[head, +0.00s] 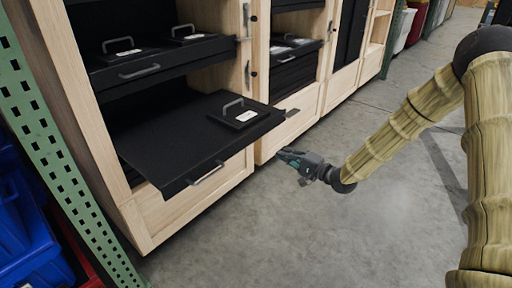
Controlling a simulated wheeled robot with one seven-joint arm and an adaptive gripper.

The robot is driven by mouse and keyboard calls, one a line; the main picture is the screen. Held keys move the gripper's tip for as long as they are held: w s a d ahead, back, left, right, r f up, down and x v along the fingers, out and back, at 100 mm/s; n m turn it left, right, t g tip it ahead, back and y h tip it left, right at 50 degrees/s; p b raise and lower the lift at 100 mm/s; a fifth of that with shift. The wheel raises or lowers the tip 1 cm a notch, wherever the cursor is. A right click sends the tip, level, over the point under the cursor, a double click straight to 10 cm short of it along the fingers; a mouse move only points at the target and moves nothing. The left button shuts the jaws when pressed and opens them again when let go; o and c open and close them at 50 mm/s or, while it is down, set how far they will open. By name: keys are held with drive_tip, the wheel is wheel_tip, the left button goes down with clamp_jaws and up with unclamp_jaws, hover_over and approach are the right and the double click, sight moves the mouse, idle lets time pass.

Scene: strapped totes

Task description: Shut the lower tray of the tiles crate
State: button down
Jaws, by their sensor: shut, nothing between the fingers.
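A wooden crate (150,218) stands at the left with black pull-out trays. Its lower tray (165,145) is pulled far out toward the front right. A metal handle (208,174) sits on the tray's front edge. A black piece with a grey handle and white label (240,114) lies on the tray's right part. The upper tray (150,68) sits further back. My gripper (284,155) is shut and empty, to the right of the lower tray's front, apart from it. I cannot read which crate is the tiles crate.
More wooden cabinets (310,105) continue to the right. A green perforated post (55,150) and blue bins (22,225) stand at the left. The grey concrete floor (300,235) in front is clear.

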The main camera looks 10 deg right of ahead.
drive_tip(key=b, duration=0.2)
approach(250, 135)
drive_tip(key=x, duration=0.5)
drive_tip(key=shift+w+a, duration=0.1)
drive_tip(key=shift+w, duration=0.2)
drive_tip(key=shift+w+a, duration=0.45)
drive_tip(key=shift+w, duration=0.15)
